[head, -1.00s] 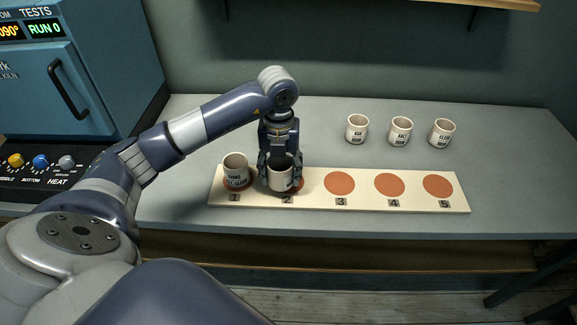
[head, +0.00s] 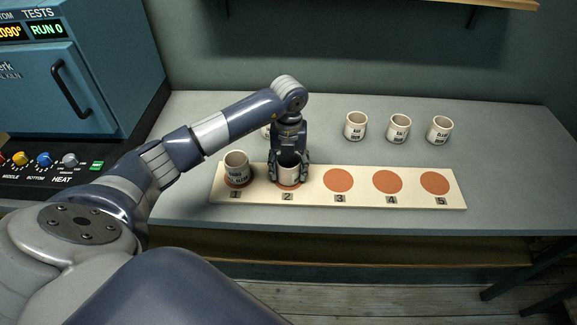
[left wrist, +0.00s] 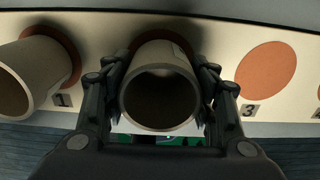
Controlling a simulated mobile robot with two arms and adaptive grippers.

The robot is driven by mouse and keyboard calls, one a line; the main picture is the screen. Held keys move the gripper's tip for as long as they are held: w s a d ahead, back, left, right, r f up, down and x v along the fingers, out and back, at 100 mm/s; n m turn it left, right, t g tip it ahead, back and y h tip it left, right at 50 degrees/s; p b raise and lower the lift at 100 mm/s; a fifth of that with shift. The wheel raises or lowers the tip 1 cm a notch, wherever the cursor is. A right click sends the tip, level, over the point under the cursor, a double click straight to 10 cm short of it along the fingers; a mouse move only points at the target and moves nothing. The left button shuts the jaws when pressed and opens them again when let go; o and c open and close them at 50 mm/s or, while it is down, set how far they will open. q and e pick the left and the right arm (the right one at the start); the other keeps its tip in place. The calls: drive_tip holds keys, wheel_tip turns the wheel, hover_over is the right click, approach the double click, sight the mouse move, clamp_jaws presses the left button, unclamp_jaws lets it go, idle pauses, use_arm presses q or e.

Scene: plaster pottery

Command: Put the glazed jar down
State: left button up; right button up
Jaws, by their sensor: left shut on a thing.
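A cream glazed jar (head: 289,174) is upright over the red disc marked 2 on the pale board (head: 314,196). Part of that disc (head: 288,186) shows around the jar's foot; I cannot tell for sure whether the foot touches it. My left gripper (head: 289,172) points down with its fingers shut on the jar's two sides. In the left wrist view the jar's open mouth (left wrist: 160,100) sits between the fingers, with the disc behind it. My right gripper is not in view.
Another jar (head: 237,165) stands on disc 1, close to the left of my gripper. Discs 3 (head: 339,180), 4 (head: 387,182) and 5 (head: 435,183) are bare. Three jars (head: 398,129) stand at the back right; another is partly hidden behind my arm. A blue kiln (head: 75,75) stands at left.

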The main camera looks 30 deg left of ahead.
use_arm(q)
drive_tip(key=shift+f, duration=0.2)
drive_tip(key=o, duration=1.1)
drive_tip(key=shift+o, duration=0.2)
drive_tip(key=shift+r, duration=0.1)
drive_tip(key=shift+r, duration=0.15)
wheel_tip(320, 180, up, 12)
drive_tip(key=b, duration=0.2)
